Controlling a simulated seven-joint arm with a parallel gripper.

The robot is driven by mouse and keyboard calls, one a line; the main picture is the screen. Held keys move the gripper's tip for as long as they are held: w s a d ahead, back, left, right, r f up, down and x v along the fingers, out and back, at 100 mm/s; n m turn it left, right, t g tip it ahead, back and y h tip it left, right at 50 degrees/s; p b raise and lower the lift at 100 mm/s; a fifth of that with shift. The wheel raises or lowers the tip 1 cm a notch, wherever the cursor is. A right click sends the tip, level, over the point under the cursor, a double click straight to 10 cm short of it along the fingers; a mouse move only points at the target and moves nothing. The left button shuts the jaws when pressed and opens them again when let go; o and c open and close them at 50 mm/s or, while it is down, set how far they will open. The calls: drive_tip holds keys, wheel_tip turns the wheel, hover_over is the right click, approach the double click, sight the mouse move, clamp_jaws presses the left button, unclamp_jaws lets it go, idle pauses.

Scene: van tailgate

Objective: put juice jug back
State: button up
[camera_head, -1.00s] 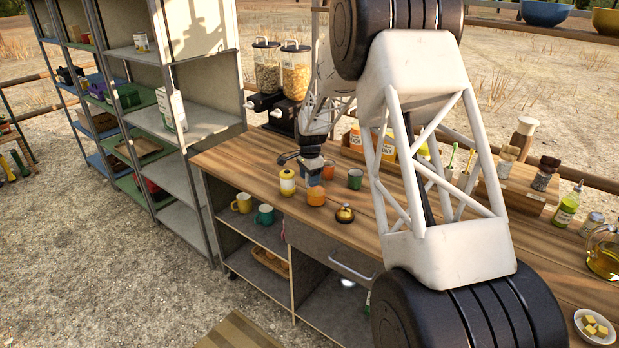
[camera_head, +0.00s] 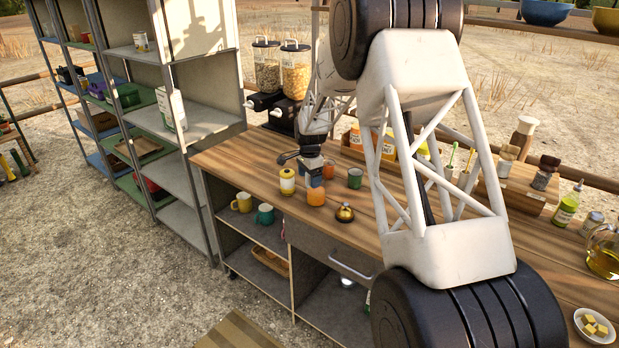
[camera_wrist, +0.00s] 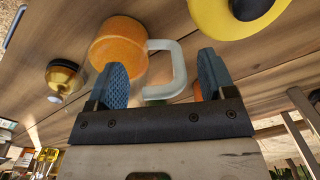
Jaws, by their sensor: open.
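The juice jug (camera_head: 316,197), orange with a pale handle, stands on the wooden counter near its front edge. In the wrist view the jug (camera_wrist: 118,45) is at the upper left, and its C-shaped handle (camera_wrist: 178,68) reaches in between my two blue fingertips. My gripper (camera_head: 314,180) is right at the jug, from behind it in the head view. In the wrist view my gripper (camera_wrist: 162,80) is open, with a gap visible between the handle and the right finger. Whether the left finger touches the jug I cannot tell.
A yellow jar (camera_head: 287,182) stands close left of the jug, a brass bell (camera_head: 345,212) close right. A green mug (camera_head: 355,178) and an orange mug (camera_head: 328,170) stand behind. Cereal dispensers (camera_head: 281,75) are at the back left. Shelves (camera_head: 185,110) stand left of the counter.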

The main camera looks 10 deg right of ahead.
wheel_tip(320, 180, up, 12)
drive_tip(key=shift+s, duration=0.15)
idle(0.5)
idle(0.6)
drive_tip(key=shift+s+d+r, duration=0.1)
drive_tip(key=shift+r, duration=0.05)
drive_tip(key=s+d+r+n, duration=0.15)
drive_tip(key=s+r, duration=0.35)
drive_tip(key=s, duration=0.5)
drive_tip(key=s+d+r+n+t, duration=0.1)
drive_tip(key=s+r+n, duration=0.25)
drive_tip(key=s, duration=0.75)
drive_tip(key=s+d+r+n, duration=0.15)
drive_tip(key=s+r, duration=0.35)
drive_tip(key=s, duration=0.5)
drive_tip(key=s+f+n, duration=0.2)
drive_tip(key=s+n, duration=0.1)
drive_tip(key=s, duration=1.1)
drive_tip(key=s+f+n+t, duration=0.1)
drive_tip(key=s+n, duration=0.3)
drive_tip(key=s, duration=1)
drive_tip(key=shift+s+d+f, duration=0.2)
drive_tip(key=shift+d+f, duration=0.1)
drive_tip(key=shift+f, duration=0.3)
